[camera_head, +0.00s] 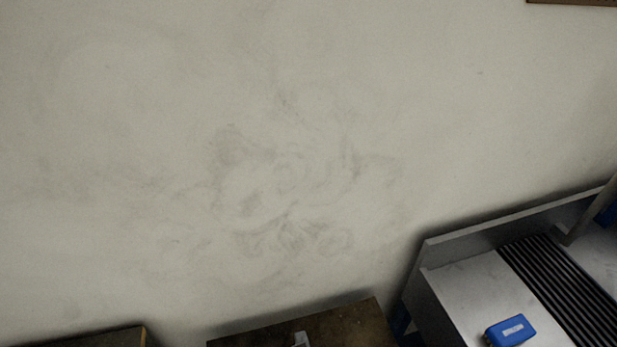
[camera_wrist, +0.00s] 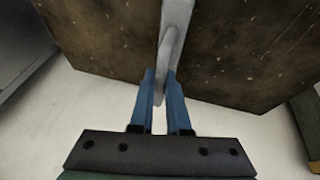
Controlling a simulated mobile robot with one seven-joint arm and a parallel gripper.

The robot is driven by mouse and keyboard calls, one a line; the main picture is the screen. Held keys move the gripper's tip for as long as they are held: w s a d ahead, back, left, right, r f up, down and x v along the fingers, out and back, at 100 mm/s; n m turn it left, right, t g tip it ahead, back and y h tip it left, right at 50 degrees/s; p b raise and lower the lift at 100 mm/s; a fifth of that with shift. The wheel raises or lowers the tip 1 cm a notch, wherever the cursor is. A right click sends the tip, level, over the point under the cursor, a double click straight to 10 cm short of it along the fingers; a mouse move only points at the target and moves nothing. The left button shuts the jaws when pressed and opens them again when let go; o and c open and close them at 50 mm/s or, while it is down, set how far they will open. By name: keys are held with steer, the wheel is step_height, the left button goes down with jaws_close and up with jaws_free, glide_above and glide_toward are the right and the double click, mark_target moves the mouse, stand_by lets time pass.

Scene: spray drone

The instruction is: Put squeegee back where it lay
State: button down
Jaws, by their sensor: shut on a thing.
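My gripper (camera_wrist: 160,88) has two blue fingers and is shut on the pale grey handle of the squeegee (camera_wrist: 176,28) in the wrist view. The handle runs up out of the top of that picture, so the squeegee's far end is hidden. Behind it is a dark brown, speckled surface (camera_wrist: 110,45). I cannot tell whether the squeegee touches this surface. In the head view a small pale piece (camera_head: 301,339) shows at the bottom edge, over a brown top (camera_head: 345,325); I cannot tell if it is the squeegee. My gripper does not show in the head view.
A metal counter (camera_head: 450,290) with a black ribbed strip (camera_head: 565,290) stands at the right, with a raised back edge. A blue box (camera_head: 509,331) lies on it. Another brown top (camera_head: 105,339) is at the lower left, with a gap between. A smudged pale wall fills the rest.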

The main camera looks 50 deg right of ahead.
steer(key=shift+f, duration=0.2)
steer(key=c, duration=0.9)
jaws_free()
steer(key=shift+r, duration=0.2)
steer(key=p+v, duration=0.1)
steer(key=v, duration=1.1)
